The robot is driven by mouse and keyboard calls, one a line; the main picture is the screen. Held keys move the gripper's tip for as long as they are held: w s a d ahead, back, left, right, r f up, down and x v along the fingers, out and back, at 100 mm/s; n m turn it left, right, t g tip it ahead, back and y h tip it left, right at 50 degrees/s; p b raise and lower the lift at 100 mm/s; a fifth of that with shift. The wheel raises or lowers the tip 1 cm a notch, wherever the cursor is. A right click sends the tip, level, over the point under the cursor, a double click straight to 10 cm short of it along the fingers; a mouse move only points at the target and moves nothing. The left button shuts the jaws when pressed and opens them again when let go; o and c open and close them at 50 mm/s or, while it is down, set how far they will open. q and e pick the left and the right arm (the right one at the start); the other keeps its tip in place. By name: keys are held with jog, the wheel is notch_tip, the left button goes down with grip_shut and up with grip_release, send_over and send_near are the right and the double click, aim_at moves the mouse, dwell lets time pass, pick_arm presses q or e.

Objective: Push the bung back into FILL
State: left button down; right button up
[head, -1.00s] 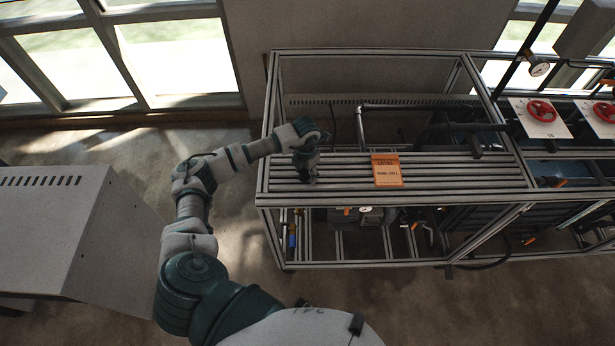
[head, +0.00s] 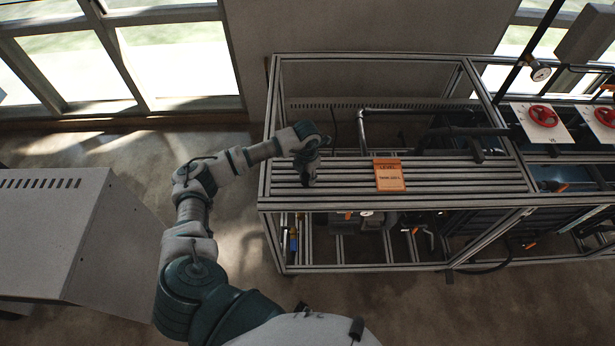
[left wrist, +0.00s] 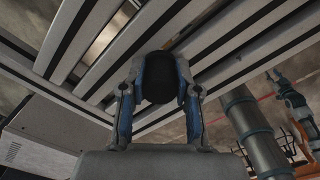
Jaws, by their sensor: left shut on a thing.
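My left gripper (head: 309,181) is over the slatted top of the metal frame, at its left end. In the left wrist view the gripper (left wrist: 161,80) has its two blue-padded fingers on either side of a dark, rounded bung (left wrist: 160,92), and is shut on it. Grey slats lie beyond the bung in that view. I cannot tell whether the bung touches them. The FILL opening cannot be made out in either view. My right gripper is not in view.
An orange card (head: 390,175) with a dark heading lies on the slats (head: 455,178), right of the gripper. Red handwheels (head: 543,115) on white plates and a gauge (head: 540,73) are at the right. A grey cabinet (head: 50,230) stands left, with bare floor between.

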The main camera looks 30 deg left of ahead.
aim_at(305, 173)
pick_arm(q)
jog(key=shift+s+a, duration=0.15)
jog(key=shift+a, duration=0.35)
jog(key=shift+a+r+p, duration=0.1)
jog(key=shift+r+p, duration=0.15)
jog(key=shift+p, duration=0.1)
jog(key=shift+r, duration=0.2)
jog(key=shift+d, duration=0.2)
jog(key=shift+d+r+p, duration=0.1)
jog(key=shift+r+p, duration=0.2)
jog(key=shift+r, duration=0.1)
notch_tip(305, 173, up, 4)
jog(key=shift+f+p, duration=0.2)
jog(key=shift+p, duration=0.95)
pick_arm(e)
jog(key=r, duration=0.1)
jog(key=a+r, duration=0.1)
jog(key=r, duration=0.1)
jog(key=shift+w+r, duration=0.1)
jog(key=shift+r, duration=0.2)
pick_arm(q)
jog(key=shift+f, duration=0.1)
